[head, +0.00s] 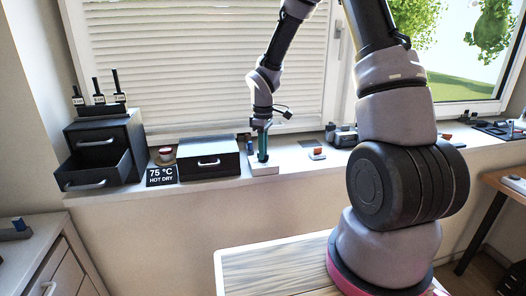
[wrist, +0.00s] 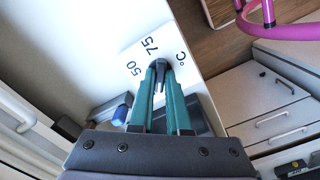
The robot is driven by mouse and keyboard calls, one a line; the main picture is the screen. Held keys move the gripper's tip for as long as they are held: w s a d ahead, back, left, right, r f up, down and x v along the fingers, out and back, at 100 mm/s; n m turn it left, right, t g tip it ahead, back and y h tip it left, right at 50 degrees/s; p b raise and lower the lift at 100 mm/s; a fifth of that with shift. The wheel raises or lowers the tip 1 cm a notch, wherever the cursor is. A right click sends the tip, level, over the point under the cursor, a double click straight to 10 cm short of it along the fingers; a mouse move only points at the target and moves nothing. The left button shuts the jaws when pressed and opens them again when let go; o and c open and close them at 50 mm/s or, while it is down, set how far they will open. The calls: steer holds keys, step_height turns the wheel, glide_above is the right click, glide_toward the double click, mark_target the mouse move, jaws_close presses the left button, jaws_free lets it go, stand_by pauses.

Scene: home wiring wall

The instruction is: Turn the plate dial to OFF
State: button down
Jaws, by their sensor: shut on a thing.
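The plate (head: 264,169) is a low white box on the sill under the blind, in the head view. In the wrist view its white top (wrist: 185,42) carries the marks 50, 75 and °C. The black dial (wrist: 159,74) shows between the green fingertips. My gripper (wrist: 160,68) is shut on the dial from above; it also shows in the head view (head: 262,157). The 75 mark lies just beyond the fingertips and 50 to their left. An OFF mark and the dial's exact pointing are hidden or cannot be told.
A small sign (head: 161,176) reads 75 °C HOT DRY. Left of the plate stand a black box (head: 208,158) and a drawer unit (head: 105,143) with its lower drawer out. Several small items stand along the sill to the right, including an orange-topped block (head: 317,153).

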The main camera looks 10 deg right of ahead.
steer(key=n, duration=0.4)
steer(key=shift+w, duration=0.1)
steer(key=n, duration=0.4)
steer(key=shift+r+n, duration=0.1)
steer(key=shift+n, duration=0.2)
stand_by(0.4)
steer(key=c, duration=0.9)
jaws_free()
step_height(320, 180, up, 11)
steer(key=shift+f, duration=0.15)
